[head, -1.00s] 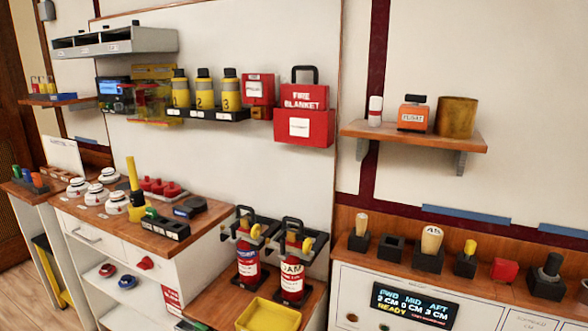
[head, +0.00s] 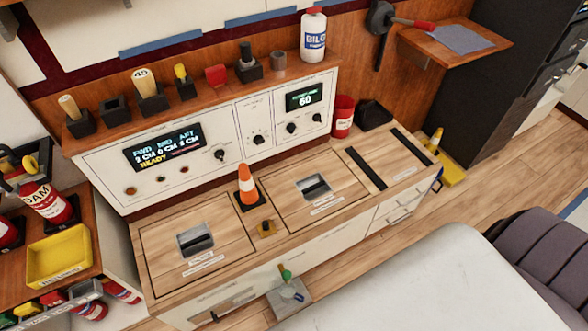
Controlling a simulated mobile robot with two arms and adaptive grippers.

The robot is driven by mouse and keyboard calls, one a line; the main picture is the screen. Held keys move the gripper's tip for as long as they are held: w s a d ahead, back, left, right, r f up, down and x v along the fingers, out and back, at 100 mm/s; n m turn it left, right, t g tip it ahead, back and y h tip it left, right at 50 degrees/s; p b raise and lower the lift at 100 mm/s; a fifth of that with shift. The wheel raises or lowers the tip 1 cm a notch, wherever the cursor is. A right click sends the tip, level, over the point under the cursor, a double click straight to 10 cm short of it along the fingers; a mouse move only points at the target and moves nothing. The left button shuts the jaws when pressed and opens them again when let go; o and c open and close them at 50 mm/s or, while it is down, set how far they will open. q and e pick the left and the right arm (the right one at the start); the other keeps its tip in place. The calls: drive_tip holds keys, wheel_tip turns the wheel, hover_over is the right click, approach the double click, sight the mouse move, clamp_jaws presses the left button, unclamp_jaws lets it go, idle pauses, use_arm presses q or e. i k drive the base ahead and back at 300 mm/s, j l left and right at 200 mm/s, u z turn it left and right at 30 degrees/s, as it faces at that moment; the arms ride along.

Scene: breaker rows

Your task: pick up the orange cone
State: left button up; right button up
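The orange cone (head: 247,185) has a white band and a dark square base. It stands upright on the wooden counter (head: 285,243), between two square hatch panels and in front of the white control panel. Nothing touches it from above. Neither of my grippers shows in the head view, so I cannot see their state.
A yellow tray (head: 58,255) is at left. A pale surface (head: 420,285) fills the front right.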

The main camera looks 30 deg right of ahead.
sight(249, 196)
drive_tip(key=z, duration=0.45)
drive_tip(key=i+l+u, duration=0.15)
drive_tip(key=u, duration=0.3)
drive_tip(key=l+u, duration=0.85)
drive_tip(key=i+j, duration=0.05)
drive_tip(key=j, duration=0.05)
